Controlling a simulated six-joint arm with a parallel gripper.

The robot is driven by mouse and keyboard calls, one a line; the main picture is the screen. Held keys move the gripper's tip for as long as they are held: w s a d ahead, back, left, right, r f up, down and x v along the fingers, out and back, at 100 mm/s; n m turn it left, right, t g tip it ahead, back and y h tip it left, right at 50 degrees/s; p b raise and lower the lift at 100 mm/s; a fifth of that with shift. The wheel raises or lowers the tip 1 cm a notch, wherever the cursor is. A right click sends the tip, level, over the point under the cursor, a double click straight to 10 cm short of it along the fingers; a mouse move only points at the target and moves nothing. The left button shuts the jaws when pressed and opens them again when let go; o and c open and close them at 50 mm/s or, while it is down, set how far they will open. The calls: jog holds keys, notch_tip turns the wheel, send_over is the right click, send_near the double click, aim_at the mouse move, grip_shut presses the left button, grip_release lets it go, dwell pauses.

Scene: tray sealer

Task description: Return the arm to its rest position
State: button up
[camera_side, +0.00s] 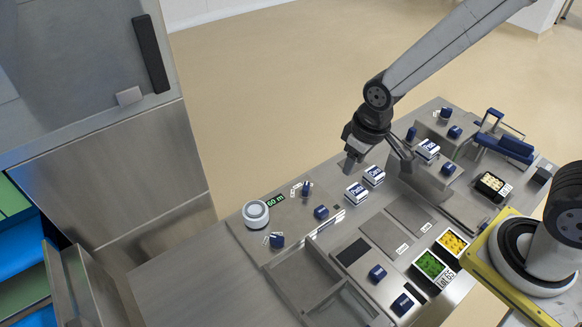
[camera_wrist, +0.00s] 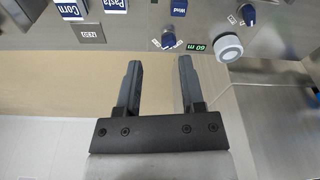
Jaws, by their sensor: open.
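My gripper (camera_side: 378,160) hangs from the arm above the back edge of the steel bench (camera_side: 165,279) in the side view. In the wrist view my gripper (camera_wrist: 158,75) shows two grey fingers apart, with nothing between them. The fingers point toward the bench's panel, where the white dial (camera_wrist: 228,48) and the green 60 m display (camera_wrist: 196,48) sit. The arm is bent at the wrist and reaches up to the top right of the side view.
Labelled Pasta (camera_side: 356,193) and Corn (camera_side: 374,175) blocks stand near my gripper. Trays of green (camera_side: 430,265) and yellow (camera_side: 453,242) food lie at the front right. A blue-handled lever (camera_side: 503,145) rises at the right. A steel cabinet (camera_side: 110,165) stands left; floor behind the bench is clear.

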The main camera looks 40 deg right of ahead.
jog(key=s+d+r+m, duration=0.2)
jog(key=s+d, duration=0.3)
jog(key=d, duration=0.1)
jog(key=shift+s+d+t, duration=0.2)
jog(key=shift+t, duration=0.2)
dwell(0.7)
